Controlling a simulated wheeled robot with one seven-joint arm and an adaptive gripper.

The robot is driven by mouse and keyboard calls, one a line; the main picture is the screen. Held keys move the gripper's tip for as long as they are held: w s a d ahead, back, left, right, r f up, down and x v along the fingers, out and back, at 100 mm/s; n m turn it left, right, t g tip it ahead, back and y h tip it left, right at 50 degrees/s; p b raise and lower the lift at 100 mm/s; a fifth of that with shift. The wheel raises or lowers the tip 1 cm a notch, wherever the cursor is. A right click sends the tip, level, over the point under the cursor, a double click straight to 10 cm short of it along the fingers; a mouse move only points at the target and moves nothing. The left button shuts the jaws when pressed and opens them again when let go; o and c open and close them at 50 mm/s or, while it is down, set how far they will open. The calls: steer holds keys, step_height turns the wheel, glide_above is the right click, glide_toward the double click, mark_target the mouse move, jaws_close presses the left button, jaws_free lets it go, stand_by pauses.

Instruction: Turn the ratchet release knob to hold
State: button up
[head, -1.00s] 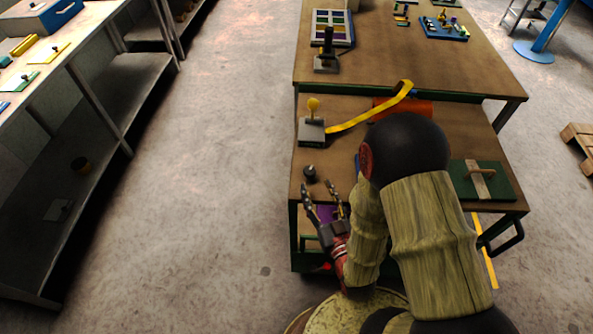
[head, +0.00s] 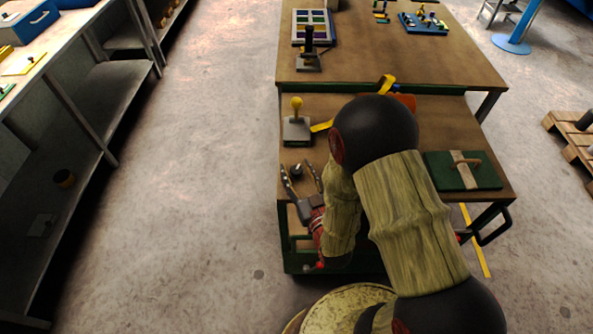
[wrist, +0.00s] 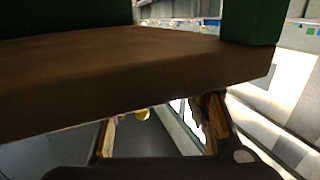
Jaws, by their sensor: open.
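A small black knob (head: 297,170) stands at the near left corner of the brown cart top. I take it for the ratchet release knob; its marking is too small to read. My gripper (head: 301,168) is open and empty at the cart's near edge. In the head view the knob appears between its fingertips; I cannot tell whether they touch it or how high they are. In the wrist view the open fingers (wrist: 160,122) show below a brown board edge (wrist: 140,85), and the knob is not visible there.
A grey block with a yellow-balled lever (head: 297,128) stands behind the knob. Open floor (head: 190,200) is left.

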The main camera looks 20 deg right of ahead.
steer(key=shift+c, duration=0.7)
steer(key=c, duration=1)
steer(key=shift+d+n+y, duration=0.15)
steer(key=shift+n+y, duration=0.25)
steer(key=shift+y, duration=0.2)
steer(key=shift+n+y+b, duration=0.5)
steer(key=shift+y, duration=0.3)
steer(key=shift+n+g+y+b, duration=0.55)
steer(key=shift+n+g+y, duration=0.45)
steer(key=shift+n+y, duration=0.85)
steer(key=shift+m+y, duration=0.25)
steer(key=shift+y, duration=0.2)
steer(key=o, duration=1.1)
steer(key=shift+o, duration=0.2)
